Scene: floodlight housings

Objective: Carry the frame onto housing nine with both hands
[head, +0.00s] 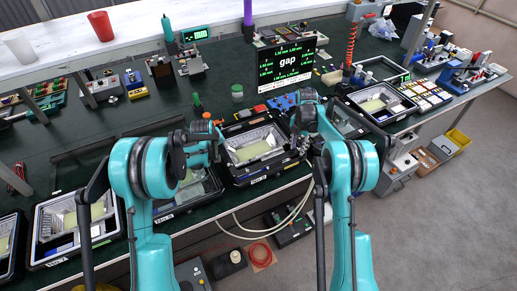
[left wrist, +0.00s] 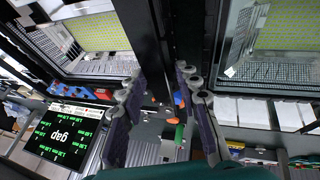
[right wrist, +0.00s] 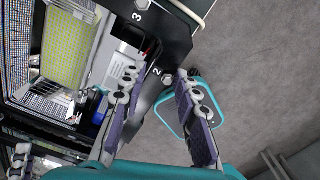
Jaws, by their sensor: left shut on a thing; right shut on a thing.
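The black frame shows in the right wrist view (right wrist: 170,42), with bolts and the numbers 2 and 3 on its corner. In the head view the frame (head: 268,163) is over or on the lit housing (head: 254,148) at the middle of the bench; any gap between them cannot be judged. My left gripper (head: 212,143) is shut on the frame's left side; its fingers show in the left wrist view (left wrist: 163,98). My right gripper (head: 303,128) is shut on the right side; its fingers also show in the right wrist view (right wrist: 160,105). The housing's number is not readable.
A monitor (head: 288,62) reading "gap" with green figures stands behind. Other housings lie left (head: 75,222) and right (head: 380,103) along the bench. A green jar (head: 237,91) and small tools sit behind. Cables (head: 262,232) hang below the front edge.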

